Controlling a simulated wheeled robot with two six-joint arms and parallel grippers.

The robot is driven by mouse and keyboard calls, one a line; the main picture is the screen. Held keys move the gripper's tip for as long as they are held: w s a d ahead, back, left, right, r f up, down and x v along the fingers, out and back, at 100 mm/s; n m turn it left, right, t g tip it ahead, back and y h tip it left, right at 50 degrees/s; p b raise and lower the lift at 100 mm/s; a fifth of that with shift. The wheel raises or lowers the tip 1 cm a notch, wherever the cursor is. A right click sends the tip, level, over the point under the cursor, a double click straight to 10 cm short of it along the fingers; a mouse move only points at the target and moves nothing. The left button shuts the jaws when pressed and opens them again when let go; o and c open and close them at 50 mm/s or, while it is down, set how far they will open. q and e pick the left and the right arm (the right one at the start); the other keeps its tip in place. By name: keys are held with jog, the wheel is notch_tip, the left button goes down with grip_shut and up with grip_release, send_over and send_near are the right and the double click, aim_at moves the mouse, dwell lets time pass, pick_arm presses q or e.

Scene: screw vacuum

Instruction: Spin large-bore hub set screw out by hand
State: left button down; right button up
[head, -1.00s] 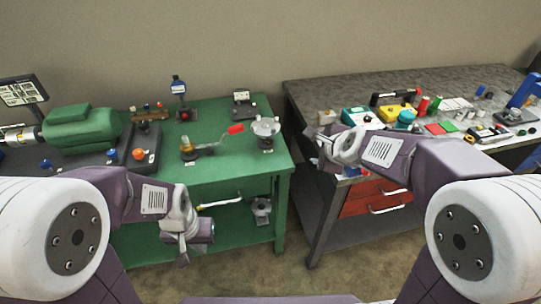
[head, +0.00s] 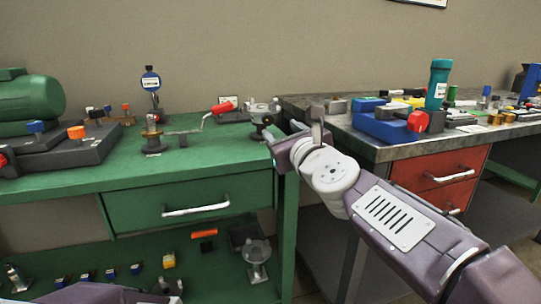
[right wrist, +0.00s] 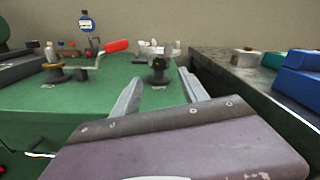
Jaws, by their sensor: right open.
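A grey metal hub (head: 256,106) stands at the right end of the green bench (head: 110,172). A black knob-like piece (head: 262,122) is at its near side; it also shows in the right wrist view (right wrist: 159,69). I cannot tell whether this is the set screw. My right gripper (head: 294,130) is open and empty at the bench's right corner. In the right wrist view its two fingers (right wrist: 159,82) point toward the black piece, one on either side of it in the picture, with a gap before it. Only a dark part of my left gripper (head: 168,287) shows at the bottom edge.
A crank with a red handle (head: 223,108) and a dial gauge stand (head: 151,80) are left of the hub. Another grey flanged hub (head: 256,252) sits on the lower shelf. The grey workbench (head: 370,147) on the right carries a blue box (head: 385,122) and a teal bottle (head: 437,85).

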aim_at(268, 120)
jog(key=shift+a, duration=0.1)
jog(key=p+x, duration=0.2)
jog(key=x, duration=0.7)
grip_shut()
